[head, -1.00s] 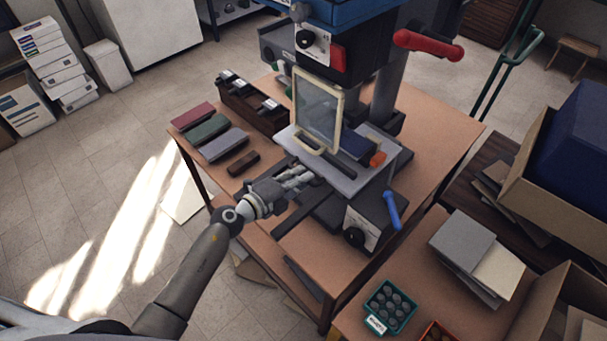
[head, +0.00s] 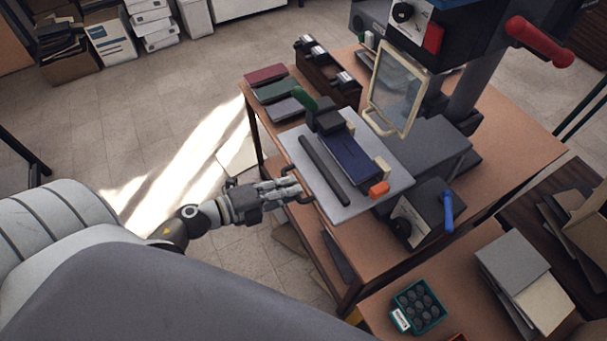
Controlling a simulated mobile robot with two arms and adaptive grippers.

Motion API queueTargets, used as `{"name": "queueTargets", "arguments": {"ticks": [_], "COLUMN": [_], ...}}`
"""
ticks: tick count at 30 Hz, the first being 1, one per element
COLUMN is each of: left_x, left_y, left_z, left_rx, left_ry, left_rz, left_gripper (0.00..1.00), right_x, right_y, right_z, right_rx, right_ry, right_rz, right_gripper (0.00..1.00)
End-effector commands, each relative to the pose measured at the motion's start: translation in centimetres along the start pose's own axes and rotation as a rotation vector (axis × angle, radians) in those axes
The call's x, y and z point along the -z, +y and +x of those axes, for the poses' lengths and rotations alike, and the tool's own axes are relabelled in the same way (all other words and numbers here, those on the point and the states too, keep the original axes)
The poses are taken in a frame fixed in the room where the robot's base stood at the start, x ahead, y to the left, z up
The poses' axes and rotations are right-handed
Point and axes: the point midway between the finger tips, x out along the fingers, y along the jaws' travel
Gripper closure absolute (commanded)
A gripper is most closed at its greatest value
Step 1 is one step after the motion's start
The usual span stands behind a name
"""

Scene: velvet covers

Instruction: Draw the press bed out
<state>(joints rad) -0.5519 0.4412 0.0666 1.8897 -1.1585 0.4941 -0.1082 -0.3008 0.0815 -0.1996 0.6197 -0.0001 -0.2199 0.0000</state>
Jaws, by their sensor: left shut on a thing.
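The press bed (head: 312,181) is a light grey plate that sticks out from the press toward my left arm, past the table's near left edge. A dark blue cover (head: 349,157) lies on it between a black block, pale stops and an orange knob (head: 379,188). A dark bar (head: 325,170) lies along its outer part. My left gripper (head: 294,190) is shut on the bed's handle (head: 302,198) at the outer edge. The clear guard (head: 396,90) in its cream frame stands raised behind the bed. My right gripper is not in view.
Red, green and grey covers (head: 272,91) and a dark wooden rack (head: 329,78) sit on the table left of the bed. The control box with a blue lever (head: 447,210) stands at right. A teal tray (head: 419,305) and stacked boards (head: 512,262) are nearer.

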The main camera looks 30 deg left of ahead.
Motion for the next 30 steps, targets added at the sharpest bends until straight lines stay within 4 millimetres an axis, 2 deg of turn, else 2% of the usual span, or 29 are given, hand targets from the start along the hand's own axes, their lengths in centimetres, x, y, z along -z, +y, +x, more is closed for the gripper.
{"name": "queueTargets", "arguments": {"ticks": [6, 15, 16, 21, 30], "left_x": [0.02, 0.00, 0.00, -0.01, 0.01], "left_y": [0.30, 0.35, 0.36, 0.33, 0.23], "left_z": [-0.92, -0.98, -0.99, -0.95, -0.95], "left_rx": [-0.003, -0.004, -0.004, -0.003, -0.001], "left_ry": [0.000, 0.000, 0.000, 0.000, 0.000], "left_rz": [0.001, 0.001, 0.001, 0.000, 0.000], "left_gripper": [1.00, 1.00, 0.87, 0.67, 0.67], "right_x": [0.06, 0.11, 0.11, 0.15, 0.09], "right_y": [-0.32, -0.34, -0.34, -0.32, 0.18], "right_z": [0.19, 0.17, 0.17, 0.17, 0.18], "right_rx": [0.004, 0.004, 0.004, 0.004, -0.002], "right_ry": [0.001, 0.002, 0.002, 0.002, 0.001], "right_rz": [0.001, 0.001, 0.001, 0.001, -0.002], "right_gripper": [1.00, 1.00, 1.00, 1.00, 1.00]}}
